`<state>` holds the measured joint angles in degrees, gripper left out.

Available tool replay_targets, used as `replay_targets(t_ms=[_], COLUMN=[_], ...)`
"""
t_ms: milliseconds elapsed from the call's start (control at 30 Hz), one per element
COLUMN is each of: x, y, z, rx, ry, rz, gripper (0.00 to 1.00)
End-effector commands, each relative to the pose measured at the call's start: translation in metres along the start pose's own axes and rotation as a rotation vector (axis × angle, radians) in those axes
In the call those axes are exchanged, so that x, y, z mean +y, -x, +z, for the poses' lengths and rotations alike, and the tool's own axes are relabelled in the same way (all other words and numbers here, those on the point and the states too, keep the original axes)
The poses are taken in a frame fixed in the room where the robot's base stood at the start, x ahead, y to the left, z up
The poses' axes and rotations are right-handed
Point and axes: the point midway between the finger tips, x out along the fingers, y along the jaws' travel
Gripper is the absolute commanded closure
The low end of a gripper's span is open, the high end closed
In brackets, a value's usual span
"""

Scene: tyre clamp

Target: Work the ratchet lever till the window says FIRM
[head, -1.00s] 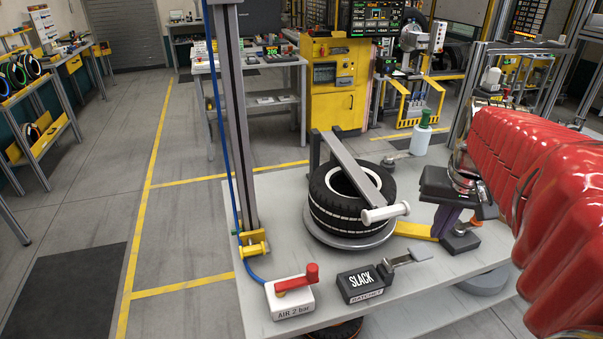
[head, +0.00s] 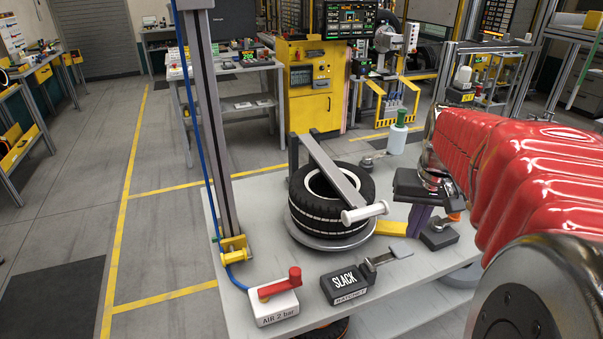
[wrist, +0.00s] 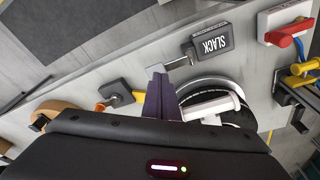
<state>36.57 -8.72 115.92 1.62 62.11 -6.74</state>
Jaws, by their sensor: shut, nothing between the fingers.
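The ratchet box (head: 343,288) is dark grey, labelled RATCHET, on the front part of the bench. Its window reads SLACK (head: 345,281); the wrist view shows the same word (wrist: 215,43). The ratchet lever (head: 387,257) is a flat metal arm pointing right and back from the box, ending in a wide grey paddle. My gripper (head: 418,220) has purple fingers, shut and empty, pointing down behind the paddle and apart from it. In the wrist view the fingers (wrist: 160,97) hide part of the lever's end. The tyre (head: 330,218) lies under a clamp bar (head: 335,162).
A white clamp handle (head: 365,212) juts between tyre and gripper. A block with an orange tip (head: 440,235) stands just right of my fingers. An air box with a red handle (head: 275,300) sits left of the ratchet. A green-topped bottle (head: 398,138) stands behind.

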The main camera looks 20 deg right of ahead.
Motion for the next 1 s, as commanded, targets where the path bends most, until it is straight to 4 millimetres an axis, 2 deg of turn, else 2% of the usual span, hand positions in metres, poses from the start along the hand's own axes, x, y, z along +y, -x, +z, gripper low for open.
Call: replay_targets(t_ms=[300,500,1000], x=[0.0,0.002,0.003], y=[-0.032,-0.032,-0.035], z=[-0.03,-0.043,-0.042], rx=[-0.08,-0.086,-0.089], ry=[0.003,-0.004,-0.009], rz=[0.0,0.005,0.006], gripper=[1.0,1.0,1.0])
